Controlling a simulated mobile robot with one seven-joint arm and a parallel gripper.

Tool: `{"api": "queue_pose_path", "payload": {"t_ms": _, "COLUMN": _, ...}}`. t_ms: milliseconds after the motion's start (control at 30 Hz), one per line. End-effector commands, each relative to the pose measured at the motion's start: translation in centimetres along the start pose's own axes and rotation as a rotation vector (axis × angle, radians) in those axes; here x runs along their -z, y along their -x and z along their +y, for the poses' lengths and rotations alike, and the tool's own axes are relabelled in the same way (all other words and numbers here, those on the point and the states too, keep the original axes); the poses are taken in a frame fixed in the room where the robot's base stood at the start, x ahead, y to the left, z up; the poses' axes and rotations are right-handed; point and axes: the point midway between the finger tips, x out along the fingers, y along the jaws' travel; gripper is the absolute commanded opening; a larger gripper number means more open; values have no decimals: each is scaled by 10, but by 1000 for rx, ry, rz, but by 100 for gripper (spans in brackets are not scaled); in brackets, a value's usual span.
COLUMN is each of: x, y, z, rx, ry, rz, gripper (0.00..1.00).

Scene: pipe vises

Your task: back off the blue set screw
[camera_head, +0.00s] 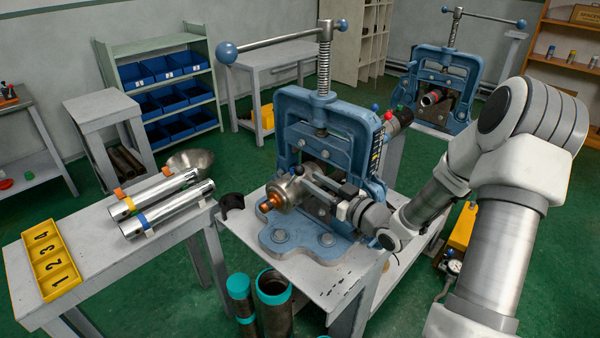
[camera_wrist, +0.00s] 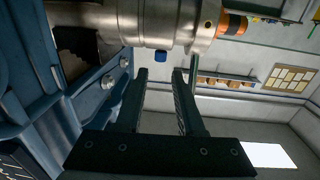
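The blue set screw (camera_wrist: 161,56) is a small blue knob on the underside of a metal pipe fitting (camera_wrist: 150,22) in the wrist view. The fitting also shows in the head view (camera_head: 284,194), clamped in the blue pipe vise (camera_head: 330,115), with an orange end pointing left. My gripper (camera_wrist: 161,74) is open, with its two dark fingers apart and nothing between them. The fingertips are just short of the screw, which lines up with the gap. In the head view my gripper (camera_head: 312,180) is beside the fitting; the screw cannot be made out there.
A left table (camera_head: 185,232) holds two shiny pipes (camera_head: 160,200) and a yellow numbered tray (camera_head: 52,258). Teal-rimmed pipes (camera_head: 273,300) stand below the vise table (camera_head: 325,285). A second blue vise (camera_head: 440,75) is behind. Vise walls (camera_wrist: 35,75) are close left of my fingers.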

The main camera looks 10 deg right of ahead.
Motion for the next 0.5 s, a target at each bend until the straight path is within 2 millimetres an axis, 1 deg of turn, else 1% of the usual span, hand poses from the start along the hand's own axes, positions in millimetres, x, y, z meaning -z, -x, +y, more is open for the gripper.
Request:
{"api": "queue_pose_path", "payload": {"t_ms": 33, "x": 0, "y": 14, "z": 0, "rx": -3, "ry": -1, "rz": -1, "gripper": 37}}
{"api": "queue_pose_path", "payload": {"t_ms": 200, "x": 0, "y": 53, "z": 1, "rx": -3, "ry": 0, "rz": -2, "gripper": 37}}
{"api": "queue_pose_path", "payload": {"t_ms": 333, "x": 0, "y": 76, "z": 1, "rx": -3, "ry": -1, "rz": -1, "gripper": 37}}
{"api": "queue_pose_path", "payload": {"t_ms": 500, "x": 0, "y": 91, "z": 0, "rx": 0, "ry": -1, "rz": -1, "gripper": 37}}
